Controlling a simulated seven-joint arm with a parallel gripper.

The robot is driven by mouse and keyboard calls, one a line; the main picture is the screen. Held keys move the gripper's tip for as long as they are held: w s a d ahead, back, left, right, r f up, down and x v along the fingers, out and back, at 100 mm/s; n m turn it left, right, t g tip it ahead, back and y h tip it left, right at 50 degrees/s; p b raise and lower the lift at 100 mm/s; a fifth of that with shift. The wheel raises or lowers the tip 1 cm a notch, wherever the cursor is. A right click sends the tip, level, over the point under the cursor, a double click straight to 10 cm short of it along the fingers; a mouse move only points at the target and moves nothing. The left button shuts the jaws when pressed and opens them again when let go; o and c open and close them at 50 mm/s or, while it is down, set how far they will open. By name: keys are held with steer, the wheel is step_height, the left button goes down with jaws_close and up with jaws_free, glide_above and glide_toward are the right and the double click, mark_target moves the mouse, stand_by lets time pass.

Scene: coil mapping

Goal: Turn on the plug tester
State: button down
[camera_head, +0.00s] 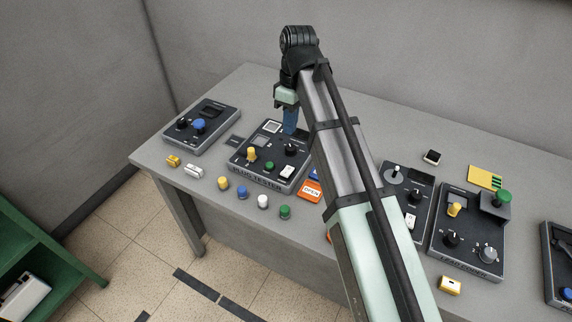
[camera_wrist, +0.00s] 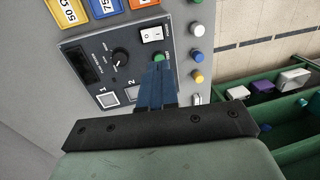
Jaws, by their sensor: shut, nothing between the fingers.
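The plug tester (camera_head: 256,175) is a dark panel box on the grey table, left of my arm in the head view. It has a white rocker switch (camera_head: 287,171), a green button (camera_head: 269,166), a black knob (camera_head: 291,148) and a yellow part (camera_head: 252,154). My gripper (camera_head: 290,128) is shut and empty, with blue fingers pointing down above the tester's far part. In the wrist view the fingertips (camera_wrist: 158,64) overlap the lower edge of the green button (camera_wrist: 159,57); contact cannot be told. The rocker switch (camera_wrist: 152,36), marked with line and circle, shows just beyond the tips.
Yellow (camera_head: 223,183), blue (camera_head: 242,193), white (camera_head: 263,201) and green (camera_head: 285,212) caps stand along the table's front edge. An orange card (camera_head: 311,190) lies right of the tester. Another panel box (camera_head: 202,127) stands left; more boxes stand right of my arm.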

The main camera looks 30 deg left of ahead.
mark_target(286, 173)
steer(key=f, duration=0.4)
steer(key=s+f, duration=0.1)
steer(key=f, duration=0.4)
steer(key=s+f, duration=0.1)
steer(key=f, duration=0.4)
steer(key=shift+s, duration=0.1)
stand_by(0.4)
steer(key=shift+s+f+t, duration=0.1)
steer(key=shift+s+t, duration=0.1)
steer(key=shift+t, duration=0.1)
steer(key=shift+w, duration=0.9)
